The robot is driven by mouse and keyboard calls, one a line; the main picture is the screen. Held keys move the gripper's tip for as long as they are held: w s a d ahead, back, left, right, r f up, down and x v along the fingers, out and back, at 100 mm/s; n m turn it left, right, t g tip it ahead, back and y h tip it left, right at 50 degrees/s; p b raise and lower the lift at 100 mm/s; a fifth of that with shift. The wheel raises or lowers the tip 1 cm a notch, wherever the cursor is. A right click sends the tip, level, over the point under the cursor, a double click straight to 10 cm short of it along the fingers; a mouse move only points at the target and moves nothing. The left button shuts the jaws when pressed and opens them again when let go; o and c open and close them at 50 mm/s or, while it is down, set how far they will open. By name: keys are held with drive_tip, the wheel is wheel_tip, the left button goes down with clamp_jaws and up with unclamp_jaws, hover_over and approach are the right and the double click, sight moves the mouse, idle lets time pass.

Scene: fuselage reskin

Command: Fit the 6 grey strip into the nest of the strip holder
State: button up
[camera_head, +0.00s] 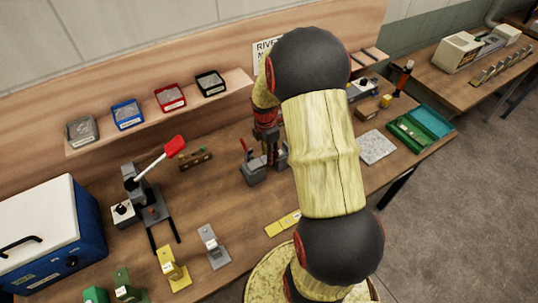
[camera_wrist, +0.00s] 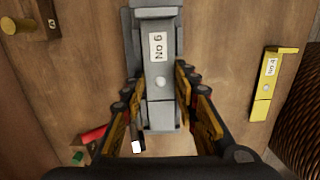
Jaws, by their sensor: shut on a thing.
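The grey strip marked No 6 (camera_wrist: 158,60) lies between the fingers of my gripper (camera_wrist: 158,100) in the wrist view, with a round light spot below its label. My gripper is shut on it. Wider grey metal (camera_wrist: 135,20), which looks like the strip holder, shows beneath and beside the strip. In the head view my gripper (camera_head: 271,158) points down at a grey block with a red lever (camera_head: 255,173), probably this holder. My fingers and arm hide part of it. I cannot tell whether the strip is fully down in the nest.
A yellow strip marked No 4 (camera_wrist: 266,82) lies to the right in the wrist view. A speckled plate (camera_head: 377,147) and green case (camera_head: 420,128) are right.

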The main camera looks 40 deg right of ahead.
drive_tip(key=shift+f, duration=0.25)
drive_tip(key=shift+f, duration=0.25)
drive_tip(key=o, duration=1.2)
